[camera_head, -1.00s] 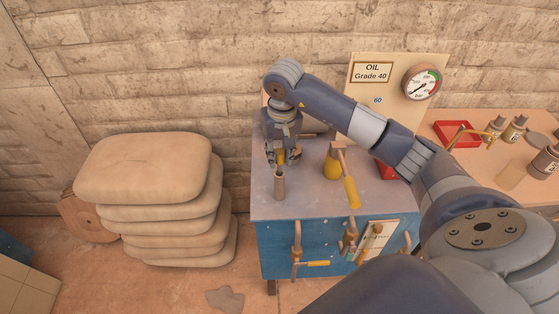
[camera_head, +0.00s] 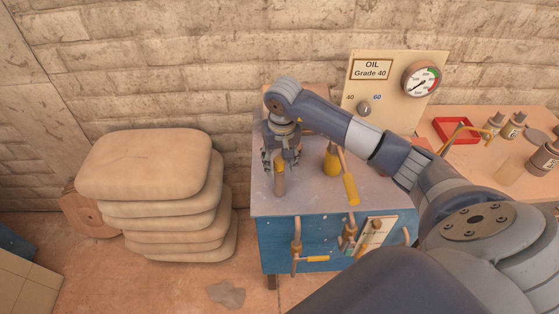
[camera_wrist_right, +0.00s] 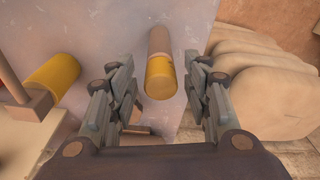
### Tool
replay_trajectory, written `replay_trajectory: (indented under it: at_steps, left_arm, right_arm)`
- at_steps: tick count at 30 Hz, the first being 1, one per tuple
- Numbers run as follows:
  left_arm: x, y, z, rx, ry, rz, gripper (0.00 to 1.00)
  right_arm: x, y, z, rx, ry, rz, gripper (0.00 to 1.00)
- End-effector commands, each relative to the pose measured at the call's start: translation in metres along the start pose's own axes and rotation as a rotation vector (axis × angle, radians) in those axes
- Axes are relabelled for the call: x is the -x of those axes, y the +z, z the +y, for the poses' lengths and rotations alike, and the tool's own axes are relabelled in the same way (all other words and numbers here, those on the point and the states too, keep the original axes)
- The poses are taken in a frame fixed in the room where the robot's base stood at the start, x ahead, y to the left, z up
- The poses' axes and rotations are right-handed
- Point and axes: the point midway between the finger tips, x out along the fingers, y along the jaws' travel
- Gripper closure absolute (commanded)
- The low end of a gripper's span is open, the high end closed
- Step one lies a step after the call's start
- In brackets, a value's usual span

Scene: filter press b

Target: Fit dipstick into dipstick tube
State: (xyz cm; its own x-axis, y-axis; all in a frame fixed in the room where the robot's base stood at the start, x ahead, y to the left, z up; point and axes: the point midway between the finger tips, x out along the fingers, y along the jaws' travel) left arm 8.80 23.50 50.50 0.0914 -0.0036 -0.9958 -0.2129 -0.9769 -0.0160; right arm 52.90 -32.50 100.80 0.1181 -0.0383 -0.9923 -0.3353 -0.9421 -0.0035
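The brown dipstick tube (camera_head: 280,184) stands on top of the blue machine, near its left front; its wall also shows in the right wrist view (camera_wrist_right: 159,40). The dipstick's yellow handle (camera_wrist_right: 160,78) sits in line with the tube's upper end, with no gap visible between them; any rod is hidden. My right gripper (camera_head: 281,160) is above and around the handle in the head view. In the right wrist view its fingers (camera_wrist_right: 160,92) stand apart on both sides of the handle, with space at each side. My left gripper is not in view.
The panel with a gauge (camera_head: 422,81) and knob stands behind. Stacked sacks (camera_head: 150,165) are left of the machine. A red tray (camera_head: 456,130) and bottles are on the right table.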

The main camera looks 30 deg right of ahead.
Motion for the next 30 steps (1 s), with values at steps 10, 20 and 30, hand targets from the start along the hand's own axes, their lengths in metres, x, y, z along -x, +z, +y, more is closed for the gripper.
replay_trajectory:
  at_steps: [10, 20, 30]
  left_arm:
    - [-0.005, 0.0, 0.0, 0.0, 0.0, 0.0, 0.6]
    - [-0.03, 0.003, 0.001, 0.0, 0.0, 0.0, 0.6]
    - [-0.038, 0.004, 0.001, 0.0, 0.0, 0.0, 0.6]
  right_arm:
    - [0.015, -0.002, 0.0, 0.0, -0.002, 0.005, 0.55]
    - [0.082, -0.002, 0.0, 0.0, -0.001, 0.006, 0.55]
    - [0.12, -0.001, 0.0, -0.001, 0.0, 0.001, 0.55]
